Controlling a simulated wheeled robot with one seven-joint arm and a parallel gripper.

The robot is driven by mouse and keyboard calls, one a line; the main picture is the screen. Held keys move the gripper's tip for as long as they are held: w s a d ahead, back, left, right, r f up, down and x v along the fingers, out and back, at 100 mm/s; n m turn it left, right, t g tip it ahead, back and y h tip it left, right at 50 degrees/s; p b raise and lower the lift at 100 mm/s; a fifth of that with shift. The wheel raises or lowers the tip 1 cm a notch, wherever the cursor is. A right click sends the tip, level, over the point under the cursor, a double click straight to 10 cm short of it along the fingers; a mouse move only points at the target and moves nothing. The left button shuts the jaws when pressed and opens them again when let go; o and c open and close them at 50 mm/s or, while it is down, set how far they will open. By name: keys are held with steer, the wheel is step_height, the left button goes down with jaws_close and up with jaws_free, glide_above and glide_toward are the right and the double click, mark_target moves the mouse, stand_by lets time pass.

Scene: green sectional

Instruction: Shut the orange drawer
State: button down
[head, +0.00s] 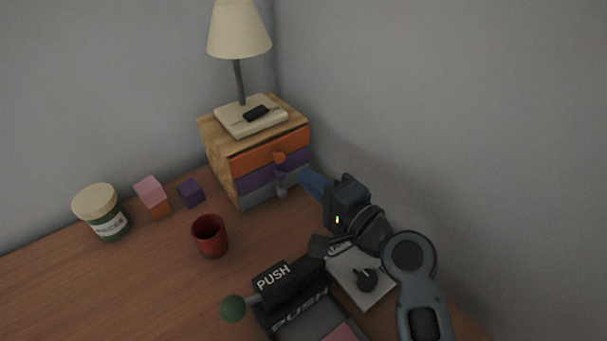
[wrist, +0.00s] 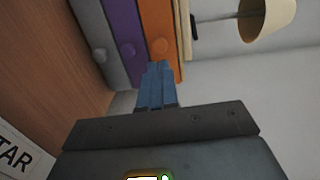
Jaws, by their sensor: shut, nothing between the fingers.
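The orange drawer (head: 255,157) is the top drawer of a small wooden cabinet (head: 219,154) and has a round orange knob (head: 279,157). In the wrist view the orange drawer (wrist: 160,22) shows its front turned sideways, with its knob (wrist: 160,46) just beyond my fingertips. I cannot tell how far it stands out. My gripper (head: 303,175) has its blue fingers shut and empty, in front of the cabinet's right side. In the wrist view my gripper (wrist: 157,66) points at the drawer fronts near the orange knob; contact is unclear.
Purple (head: 262,171) and grey (head: 258,190) drawers sit below. A red cup (head: 210,237), blocks (head: 150,191) and a jar (head: 102,212) stand left. A PUSH box (head: 285,285) is in front; walls rise behind and right.

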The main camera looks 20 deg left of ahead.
steer(key=v, duration=0.8)
steer(key=shift+b, duration=0.3)
